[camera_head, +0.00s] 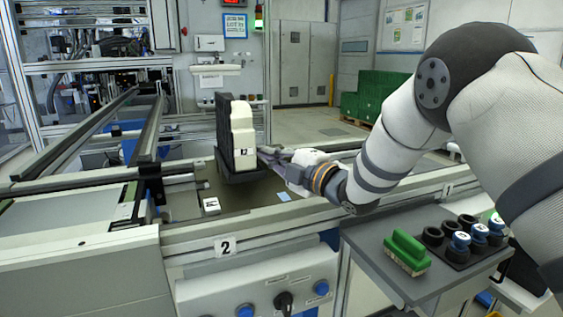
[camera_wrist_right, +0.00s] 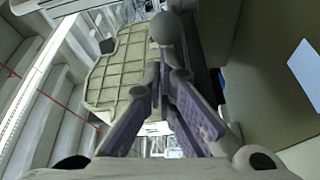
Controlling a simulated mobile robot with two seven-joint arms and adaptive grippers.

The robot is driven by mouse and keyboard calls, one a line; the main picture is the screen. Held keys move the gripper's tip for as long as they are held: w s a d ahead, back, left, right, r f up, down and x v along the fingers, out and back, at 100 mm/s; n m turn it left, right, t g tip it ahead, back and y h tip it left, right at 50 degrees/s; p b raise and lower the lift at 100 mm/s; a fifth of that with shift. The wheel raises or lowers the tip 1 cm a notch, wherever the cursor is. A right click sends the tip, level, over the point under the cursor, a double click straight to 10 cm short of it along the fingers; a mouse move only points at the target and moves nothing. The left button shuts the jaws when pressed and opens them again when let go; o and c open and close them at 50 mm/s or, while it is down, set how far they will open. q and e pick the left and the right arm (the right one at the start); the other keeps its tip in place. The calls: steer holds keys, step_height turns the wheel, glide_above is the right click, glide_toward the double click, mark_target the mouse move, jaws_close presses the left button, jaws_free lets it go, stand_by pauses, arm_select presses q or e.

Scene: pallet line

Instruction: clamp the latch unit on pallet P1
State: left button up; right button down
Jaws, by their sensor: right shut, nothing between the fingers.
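A pale block (camera_head: 243,128), which looks like the latch unit, stands upright against a dark upright plate (camera_head: 225,120) on a dark pallet (camera_head: 258,173) on the line. A small label on its front is too small to read surely. My right gripper (camera_head: 266,154) is shut and empty, its tips close to the block's right side; I cannot tell whether they touch. In the right wrist view the shut purple-grey fingers (camera_wrist_right: 164,82) lie in front of a beige ribbed part (camera_wrist_right: 118,75). The clamp itself cannot be made out. My left gripper is out of view.
A side table (camera_head: 380,240) at the right front holds a green brush (camera_head: 408,250) and a dark rack (camera_head: 460,252) with several blue-topped items. A station rail bears a "2" plate (camera_head: 226,246). A blue card (camera_head: 283,196) lies on the line bed.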

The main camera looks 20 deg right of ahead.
steer(key=shift+w+a+r, duration=0.1)
steer(key=shift+w, duration=0.1)
steer(key=shift+d+n+g+y, duration=0.3)
steer(key=shift+n+y, duration=0.1)
steer(key=shift+y, duration=0.2)
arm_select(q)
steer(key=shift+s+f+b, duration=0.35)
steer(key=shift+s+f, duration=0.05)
arm_select(e)
steer(key=shift+d+n+g+y, duration=0.15)
steer(key=shift+n+g+y, duration=0.3)
steer(key=shift+y, duration=0.25)
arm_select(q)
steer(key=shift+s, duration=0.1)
arm_select(e)
steer(key=shift+y, duration=0.3)
